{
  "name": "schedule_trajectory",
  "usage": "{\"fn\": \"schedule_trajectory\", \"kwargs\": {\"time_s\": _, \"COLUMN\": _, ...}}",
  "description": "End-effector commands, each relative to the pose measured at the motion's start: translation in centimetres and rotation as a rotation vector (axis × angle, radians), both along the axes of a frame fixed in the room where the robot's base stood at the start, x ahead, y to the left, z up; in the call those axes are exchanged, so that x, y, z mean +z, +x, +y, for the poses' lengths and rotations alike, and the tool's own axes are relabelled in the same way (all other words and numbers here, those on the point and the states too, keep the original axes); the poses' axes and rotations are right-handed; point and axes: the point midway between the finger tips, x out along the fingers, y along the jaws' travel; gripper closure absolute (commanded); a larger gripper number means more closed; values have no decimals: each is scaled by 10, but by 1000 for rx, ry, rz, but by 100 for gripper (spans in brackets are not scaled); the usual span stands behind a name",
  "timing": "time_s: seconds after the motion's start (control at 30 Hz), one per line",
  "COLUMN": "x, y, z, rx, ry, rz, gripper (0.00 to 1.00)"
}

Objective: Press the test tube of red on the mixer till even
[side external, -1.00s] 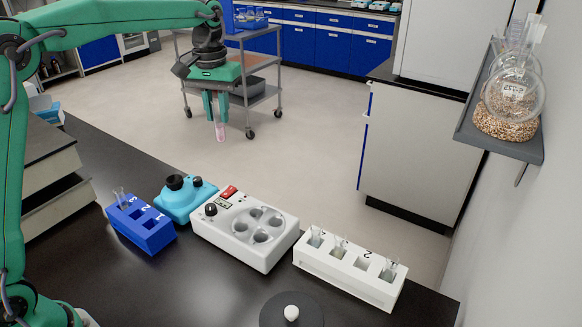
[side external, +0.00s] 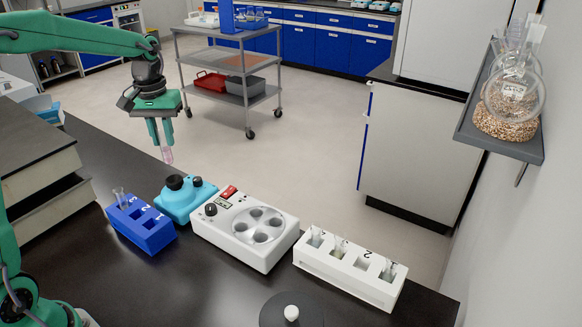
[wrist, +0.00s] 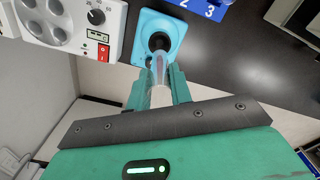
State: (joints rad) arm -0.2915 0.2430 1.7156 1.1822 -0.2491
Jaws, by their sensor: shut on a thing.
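My gripper (side external: 161,140) is shut on a clear test tube with pink-red contents (side external: 168,157) and holds it upright in the air. In the wrist view my gripper's fingers (wrist: 160,82) close on both sides of the tube (wrist: 159,68). The light blue mixer (side external: 199,201) with its black cup (side external: 174,182) stands on the dark bench. The tube's lower end is just above the cup in the side view, apart from it as far as I can tell. In the wrist view the tube lines up with the cup on the mixer (wrist: 145,25).
A blue rack (side external: 145,237) with a tube stands left of the mixer. A white device (side external: 225,235) with round wells and a red switch is close on its right. A white rack (side external: 350,277) with several tubes is further right. A dark round plate (side external: 272,311) lies in front.

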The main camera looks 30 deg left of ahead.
Motion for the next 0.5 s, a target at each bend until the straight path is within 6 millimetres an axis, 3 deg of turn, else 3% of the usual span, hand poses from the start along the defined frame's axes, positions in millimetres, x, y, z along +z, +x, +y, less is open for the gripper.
{"fn": "schedule_trajectory", "kwargs": {"time_s": 0.5, "x": -15, "y": 0, "z": 0, "rx": 0, "ry": -1, "rz": 2, "gripper": 100}}
